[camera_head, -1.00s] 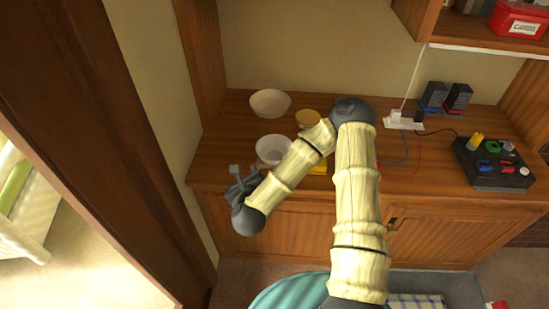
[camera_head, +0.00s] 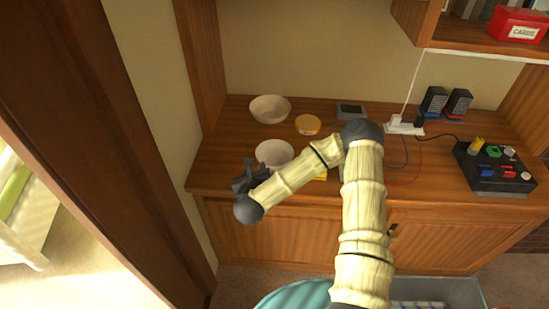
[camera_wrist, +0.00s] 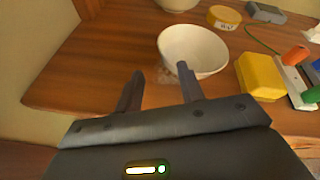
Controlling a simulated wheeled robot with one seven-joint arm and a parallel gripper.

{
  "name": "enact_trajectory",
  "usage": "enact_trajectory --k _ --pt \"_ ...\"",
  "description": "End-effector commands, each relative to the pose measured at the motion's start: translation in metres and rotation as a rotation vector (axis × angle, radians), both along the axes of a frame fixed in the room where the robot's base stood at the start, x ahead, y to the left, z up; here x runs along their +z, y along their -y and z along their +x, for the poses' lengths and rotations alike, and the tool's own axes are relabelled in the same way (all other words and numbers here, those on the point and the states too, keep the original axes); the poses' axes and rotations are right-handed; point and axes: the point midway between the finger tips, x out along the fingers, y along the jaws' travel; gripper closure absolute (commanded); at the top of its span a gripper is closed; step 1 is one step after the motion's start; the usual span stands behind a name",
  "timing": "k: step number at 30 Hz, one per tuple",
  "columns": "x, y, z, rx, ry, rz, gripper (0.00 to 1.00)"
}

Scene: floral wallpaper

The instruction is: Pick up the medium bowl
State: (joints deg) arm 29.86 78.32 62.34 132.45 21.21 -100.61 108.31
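Two pale bowls stand on the wooden counter in the head view. One bowl (camera_head: 270,109) is at the back left, and the other bowl (camera_head: 274,153) is nearer the front edge. I cannot tell for sure which is the medium one. In the wrist view the nearer bowl (camera_wrist: 193,50) is upright just beyond my gripper (camera_wrist: 158,88). The fingers are spread with nothing between them; the right fingertip overlaps the bowl's near side in the picture. A sliver of the back bowl (camera_wrist: 177,4) shows at the top. In the head view my gripper (camera_head: 250,174) is left of the nearer bowl.
A yellow-lidded tub (camera_head: 307,124) stands behind the nearer bowl. A yellow block (camera_wrist: 260,76) lies right of it. A control box (camera_head: 495,166), speakers (camera_head: 434,101) and a power strip (camera_head: 404,127) with cables are on the right. A wall bounds the counter's left.

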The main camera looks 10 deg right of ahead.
Motion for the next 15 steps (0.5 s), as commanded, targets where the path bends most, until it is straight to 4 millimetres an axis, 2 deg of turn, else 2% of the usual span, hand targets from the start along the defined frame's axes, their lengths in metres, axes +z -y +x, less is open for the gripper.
enact_trajectory --k 6,9,15 --pt "-0.014 0.01 0.035 -0.004 -0.001 0.0 0.61" --pt "-0.019 0.012 0.046 -0.002 -0.001 -0.001 0.61" --pt "-0.021 0.013 0.05 0.0 -0.001 -0.002 0.61"
